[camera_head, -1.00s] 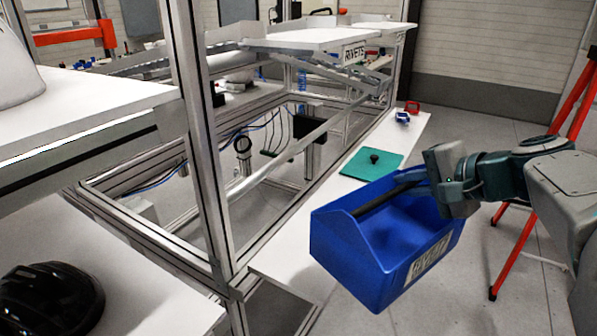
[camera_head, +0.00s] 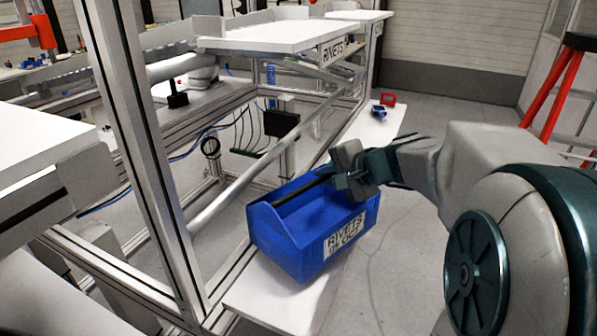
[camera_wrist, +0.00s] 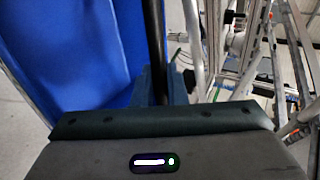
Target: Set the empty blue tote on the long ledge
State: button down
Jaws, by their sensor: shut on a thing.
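The blue tote (camera_head: 300,245) is empty in the part I can see and carries a white label reading RIVETS. My gripper (camera_head: 345,178) is shut on its dark handle bar at the tote's right end. The tote is over the long white ledge (camera_head: 268,297), close to it; I cannot tell whether its base touches. In the wrist view the blue tote wall (camera_wrist: 70,50) fills the left, with the dark handle bar (camera_wrist: 154,45) running up from my gripper (camera_wrist: 158,100). The green mat seen earlier is hidden behind the tote and my arm.
A metal frame with an upright post (camera_head: 135,150) stands left of the ledge. A white shelf marked RIVETS (camera_head: 275,38) is above. A red item (camera_head: 388,99) and a small blue item (camera_head: 378,112) lie at the ledge's far end. An orange ladder (camera_head: 562,90) stands right.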

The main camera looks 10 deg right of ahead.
jog(key=shift+w+a+f, duration=0.2)
jog(key=shift+w+a, duration=0.05)
jog(key=shift+w, duration=0.05)
jog(key=shift+w+f, duration=0.1)
jog(key=shift+f, duration=0.15)
notch_tip(320, 180, down, 4)
jog(key=shift+r, duration=0.2)
jog(key=c, duration=1.5)
grip_release()
jog(key=shift+o, duration=0.2)
jog(key=shift+r, duration=0.1)
